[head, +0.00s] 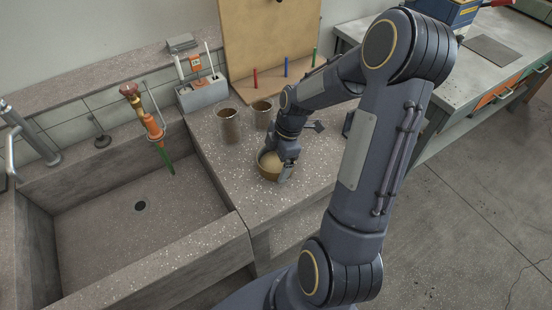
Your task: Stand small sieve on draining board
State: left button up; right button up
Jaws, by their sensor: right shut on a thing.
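A round, shallow tan vessel with a brown rim (268,174), which looks like the small sieve, is on or just above the speckled concrete top right of the sink. I cannot tell whether it touches the top. My right gripper (285,173) points down at its right side and is shut on it; the wrist hides part of it. A tan wooden board (262,35) stands upright at the wall, with red, blue and green pegs along its lower part. It may be the draining board; the frame does not settle this. My left gripper is not in view.
Two brownish cylindrical pots (229,127) (262,115) stand behind the vessel. The deep concrete sink (120,215) lies left, with an orange, green-tipped tap (152,128) over it. A grey holder (202,93) stands at the back. The concrete top's front left is clear.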

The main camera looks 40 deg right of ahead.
jog(key=o, duration=0.9)
jog(key=v, duration=1.2)
jog(key=s+a+r+m+t, duration=0.2)
jog(key=s+a+m, duration=0.5)
jog(key=m, duration=0.1)
jog(key=s+a+r+m+t, duration=0.2)
jog(key=s+a+r+m, duration=0.1)
jog(key=s+a+m, duration=0.4)
jog(key=shift+s+a+m+t+y+p, duration=0.3)
jog(key=shift+s+a+m+y+p, duration=0.1)
jog(key=shift+a+m, duration=0.35)
